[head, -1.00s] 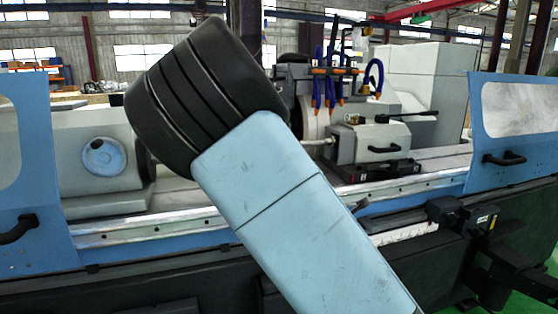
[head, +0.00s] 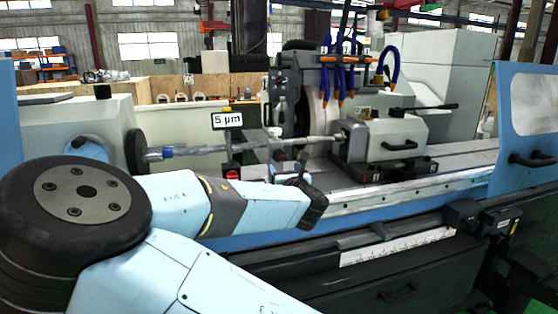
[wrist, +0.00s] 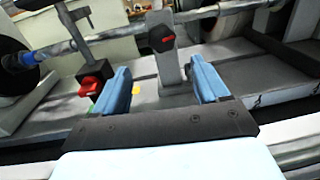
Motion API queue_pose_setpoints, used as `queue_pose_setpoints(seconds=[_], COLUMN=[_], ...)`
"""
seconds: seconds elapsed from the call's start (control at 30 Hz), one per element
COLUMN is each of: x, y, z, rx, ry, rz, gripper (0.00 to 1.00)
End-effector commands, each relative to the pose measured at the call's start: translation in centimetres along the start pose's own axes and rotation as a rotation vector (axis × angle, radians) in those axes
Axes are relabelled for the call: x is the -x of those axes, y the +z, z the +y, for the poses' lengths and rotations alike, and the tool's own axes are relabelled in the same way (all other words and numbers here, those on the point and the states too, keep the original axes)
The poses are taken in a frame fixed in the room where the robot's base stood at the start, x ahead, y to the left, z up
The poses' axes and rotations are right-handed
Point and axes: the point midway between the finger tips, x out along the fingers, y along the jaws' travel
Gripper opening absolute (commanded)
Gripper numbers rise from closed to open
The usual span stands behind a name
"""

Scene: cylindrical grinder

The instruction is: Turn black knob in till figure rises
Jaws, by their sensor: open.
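A black faceted knob (wrist: 162,39) with a red mark sits on an upright grey post in the wrist view, facing me. My gripper (wrist: 164,80) is open with two blue fingers. The knob appears between and beyond the fingertips, apart from them. In the head view my gripper (head: 314,203) is at the end of the arm in front of the grinder, and I cannot make out the knob surely there. A small display (head: 227,120) reads "5 µm" on a stand with a red clamp (head: 232,172), which also shows left of the knob in the wrist view (wrist: 91,86).
A long shaft (head: 210,148) runs horizontally behind the knob post, from the left headstock to the right tailstock (head: 385,140). The grinding wheel (head: 318,100) and blue coolant nozzles stand behind. A blue door (head: 530,105) is at the right.

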Motion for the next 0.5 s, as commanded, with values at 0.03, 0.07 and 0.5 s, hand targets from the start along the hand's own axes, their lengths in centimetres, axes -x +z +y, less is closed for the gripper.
queue_pose_setpoints(seconds=[0.03, 0.07, 0.5], x=[-1.0, -1.5, -8.2], y=[0.1, 0.1, 0.1], z=[-0.3, -0.3, -0.8], rx=[-0.001, -0.001, -0.001], ry=[-0.004, -0.004, -0.011], rz=[-0.001, -0.002, -0.001], gripper=[0.74, 0.74, 0.74])
